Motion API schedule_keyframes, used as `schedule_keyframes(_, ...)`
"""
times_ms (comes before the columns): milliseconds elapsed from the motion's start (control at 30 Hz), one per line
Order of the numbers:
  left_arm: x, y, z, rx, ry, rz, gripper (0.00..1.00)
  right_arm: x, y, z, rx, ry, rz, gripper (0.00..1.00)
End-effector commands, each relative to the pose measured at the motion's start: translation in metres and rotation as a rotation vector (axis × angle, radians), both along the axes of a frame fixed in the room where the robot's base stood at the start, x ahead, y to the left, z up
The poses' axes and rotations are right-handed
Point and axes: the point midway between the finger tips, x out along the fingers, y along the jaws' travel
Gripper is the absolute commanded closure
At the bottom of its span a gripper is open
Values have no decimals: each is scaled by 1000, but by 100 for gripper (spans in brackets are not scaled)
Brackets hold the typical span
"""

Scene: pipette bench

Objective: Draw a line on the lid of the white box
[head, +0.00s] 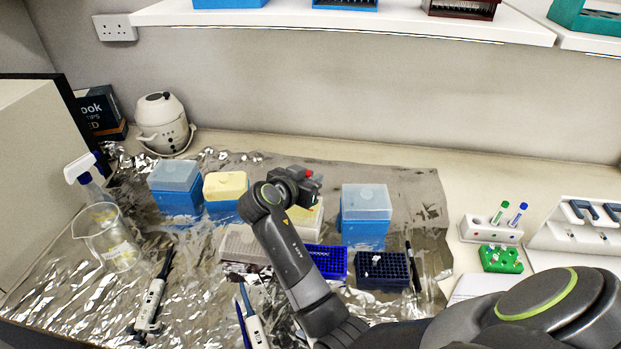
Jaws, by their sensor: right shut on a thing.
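My right gripper (310,188) is above the middle of the foil-covered bench, largely hidden behind its own wrist. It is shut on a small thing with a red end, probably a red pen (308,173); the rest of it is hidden. Just below and behind the gripper is a whitish box with a cream lid (313,217), partly covered by my arm. I cannot tell whether the pen touches the lid, and no line can be made out. My left gripper is not in view.
Blue boxes (178,205) (365,231) and a yellow-lidded box (225,187) stand beside it. Blue tip racks (383,271), a black pen (412,265), pipettes (152,300) and a glass beaker (112,245) are nearer. A white holder (490,230) with green and blue pens stands right.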

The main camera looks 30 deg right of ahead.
Motion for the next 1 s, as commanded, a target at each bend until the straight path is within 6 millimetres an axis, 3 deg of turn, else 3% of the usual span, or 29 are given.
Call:
schedule_keyframes(267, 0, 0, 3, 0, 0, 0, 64, 0, 0, 4, 0, -1, 0, 100)
schedule_keyframes(800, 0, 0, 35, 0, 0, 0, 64, 0, 0, 47, 0, -1, 0, 100)
schedule_keyframes(1000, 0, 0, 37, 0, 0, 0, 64, 0, 0, 51, -1, 0, -1, 100)
